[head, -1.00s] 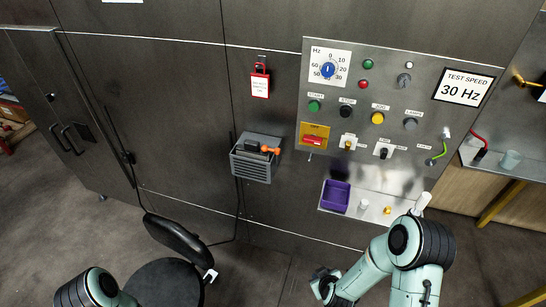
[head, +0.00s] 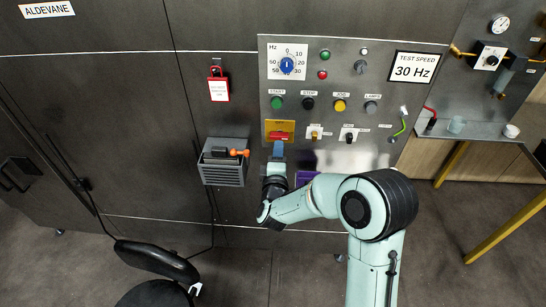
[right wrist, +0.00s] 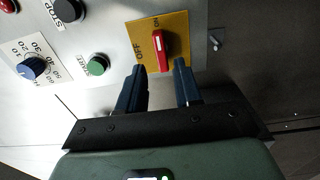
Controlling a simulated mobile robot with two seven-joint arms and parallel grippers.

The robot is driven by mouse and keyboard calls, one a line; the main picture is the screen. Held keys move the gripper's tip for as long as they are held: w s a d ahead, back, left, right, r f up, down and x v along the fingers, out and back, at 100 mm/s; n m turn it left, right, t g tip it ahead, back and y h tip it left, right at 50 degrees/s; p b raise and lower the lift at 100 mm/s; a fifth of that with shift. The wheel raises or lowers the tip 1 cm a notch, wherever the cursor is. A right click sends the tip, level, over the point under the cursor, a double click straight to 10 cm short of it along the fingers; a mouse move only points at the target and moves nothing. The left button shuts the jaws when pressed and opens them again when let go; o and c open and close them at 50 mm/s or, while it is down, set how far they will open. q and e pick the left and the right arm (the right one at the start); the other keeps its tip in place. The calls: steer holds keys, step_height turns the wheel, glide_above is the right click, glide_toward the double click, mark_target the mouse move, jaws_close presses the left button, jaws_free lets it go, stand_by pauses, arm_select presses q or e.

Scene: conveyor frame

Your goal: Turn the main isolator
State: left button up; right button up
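The main isolator is a red handle (right wrist: 164,50) on a yellow plate (right wrist: 181,24) marked OFF and ON, low on the left of the grey control panel. In the head view the red handle (head: 279,134) lies level on its yellow plate (head: 270,127). My right gripper (right wrist: 161,70) is open, its two blue fingers apart with the handle's near end just ahead of the gap. In the head view the right gripper (head: 278,152) is just below the isolator. I cannot tell whether it touches. My left gripper is not in view.
The panel carries a green start button (right wrist: 98,66), a black stop button (right wrist: 68,10) and a blue dial (right wrist: 32,68) close by. A grey box with an orange-tipped tool (head: 222,172) hangs to the left.

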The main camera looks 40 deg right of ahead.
mark_target(279, 139)
steer(key=p+x, duration=0.1)
steer(key=x, duration=0.5)
steer(key=shift+w, duration=0.1)
jaws_close()
steer(key=n, duration=0.5)
steer(key=shift+a, duration=0.2)
steer(key=n, duration=0.8)
steer(key=shift+f+n, duration=0.15)
steer(key=shift+n, duration=0.25)
steer(key=n, duration=0.3)
steer(key=shift+n, duration=0.4)
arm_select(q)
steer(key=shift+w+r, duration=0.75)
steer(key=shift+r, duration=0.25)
arm_select(e)
steer(key=shift+o, duration=1.2)
jaws_free()
steer(key=shift+d, duration=0.1)
